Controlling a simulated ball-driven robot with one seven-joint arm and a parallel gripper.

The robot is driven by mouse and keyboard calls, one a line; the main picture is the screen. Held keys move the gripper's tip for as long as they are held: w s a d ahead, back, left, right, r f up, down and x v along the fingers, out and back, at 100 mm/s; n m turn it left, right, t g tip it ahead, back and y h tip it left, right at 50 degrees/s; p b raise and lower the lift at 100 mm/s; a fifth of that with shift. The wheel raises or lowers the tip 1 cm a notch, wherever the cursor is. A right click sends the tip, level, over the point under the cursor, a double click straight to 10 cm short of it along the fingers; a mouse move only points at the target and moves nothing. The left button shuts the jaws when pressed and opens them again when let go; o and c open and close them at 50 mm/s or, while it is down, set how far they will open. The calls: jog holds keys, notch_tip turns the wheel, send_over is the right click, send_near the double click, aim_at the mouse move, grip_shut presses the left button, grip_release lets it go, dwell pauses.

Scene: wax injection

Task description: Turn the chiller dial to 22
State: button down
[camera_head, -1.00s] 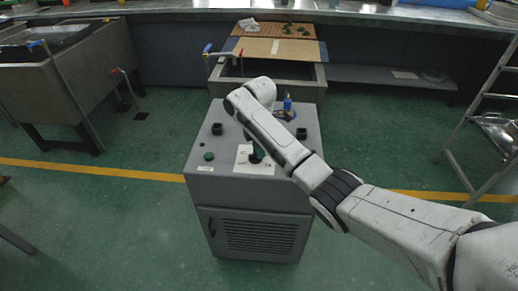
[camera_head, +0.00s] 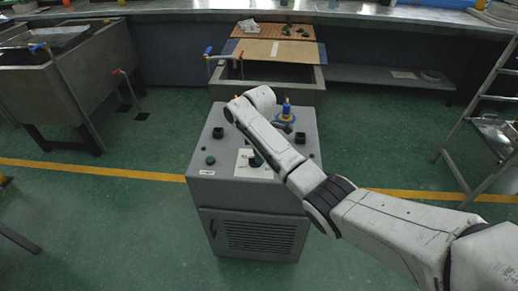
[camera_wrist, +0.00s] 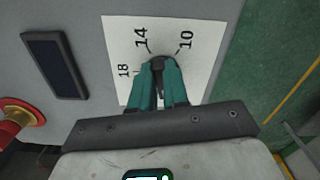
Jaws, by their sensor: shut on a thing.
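The chiller (camera_head: 255,192) is a grey cabinet with a sloping top and a vented front. In the wrist view its black dial (camera_wrist: 157,62) sits on a white scale plate (camera_wrist: 195,32). The numbers 10, 14 and 18 show on the plate; other marks are hidden by my gripper. My gripper (camera_wrist: 160,76) has teal fingers, one on each side of the dial, and is shut on it. I cannot make out a pointer on the dial. In the head view my arm partly covers the plate (camera_head: 243,160) and hides most of the gripper.
In the wrist view a dark display (camera_wrist: 55,65) and a red knob (camera_wrist: 20,113) lie left of the plate. Sinks stand at the left, a metal ladder (camera_head: 482,125) at the right.

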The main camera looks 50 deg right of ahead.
jog(key=m+p, duration=0.2)
jog(key=m, duration=0.1)
jog(key=m+p, duration=0.1)
jog(key=shift+s+a+r+m, duration=0.15)
jog(key=shift+a+m, duration=0.1)
jog(key=shift+m, duration=0.05)
jog(key=shift+a+m+p, duration=0.2)
jog(key=shift+m+p, duration=0.75)
jog(key=shift+m, duration=0.95)
jog(key=c, duration=1.1)
grip_release()
notch_tip(320, 180, up, 10)
jog(key=shift+r, duration=0.25)
